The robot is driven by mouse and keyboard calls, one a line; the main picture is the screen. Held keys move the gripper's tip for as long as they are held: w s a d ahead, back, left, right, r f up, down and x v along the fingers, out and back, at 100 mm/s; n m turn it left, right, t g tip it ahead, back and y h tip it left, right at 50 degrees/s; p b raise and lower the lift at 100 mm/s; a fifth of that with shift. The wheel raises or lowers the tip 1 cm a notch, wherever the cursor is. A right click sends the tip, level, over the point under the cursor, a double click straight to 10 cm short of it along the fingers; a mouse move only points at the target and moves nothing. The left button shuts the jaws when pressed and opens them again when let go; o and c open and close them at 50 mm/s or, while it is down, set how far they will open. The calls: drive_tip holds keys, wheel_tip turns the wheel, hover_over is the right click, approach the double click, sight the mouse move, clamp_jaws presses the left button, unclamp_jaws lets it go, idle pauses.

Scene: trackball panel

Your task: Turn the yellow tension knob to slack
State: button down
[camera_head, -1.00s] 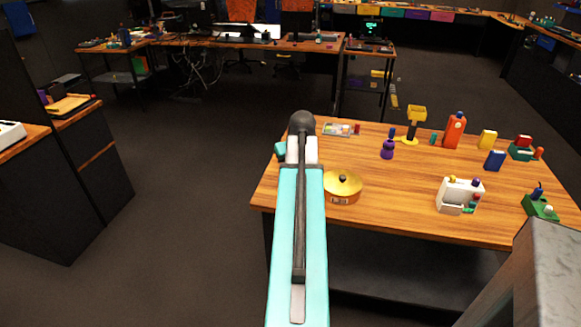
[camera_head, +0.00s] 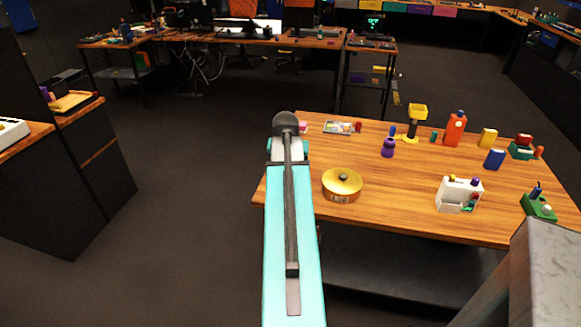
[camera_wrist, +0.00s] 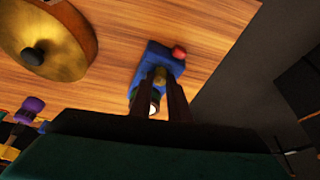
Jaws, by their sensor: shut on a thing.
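In the wrist view a small blue panel (camera_wrist: 158,53) lies on the wooden table. A red part (camera_wrist: 179,52) is at its far right corner. The yellow tension knob (camera_wrist: 160,76) shows between the two dark fingers of my gripper (camera_wrist: 162,85), which is shut on it. A whitish round part (camera_wrist: 154,104), possibly the trackball, shows lower between the fingers. The fingers cover part of the panel, and I cannot read any mark for slack. In the head view my turquoise arm hides the panel and the gripper.
A purple piece (camera_head: 388,149), a white device (camera_head: 460,194) and a green box (camera_head: 539,207) stand farther right. The table's edge is close beside the panel.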

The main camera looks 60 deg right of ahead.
idle(0.3)
drive_tip(key=c, duration=1.7)
unclamp_jaws()
drive_tip(key=shift+o, duration=0.2)
drive_tip(key=shift+r, duration=0.15)
drive_tip(key=b+v, duration=0.1)
drive_tip(key=v, duration=1.2)
drive_tip(key=shift+r, duration=0.25)
drive_tip(key=shift+a, duration=0.15)
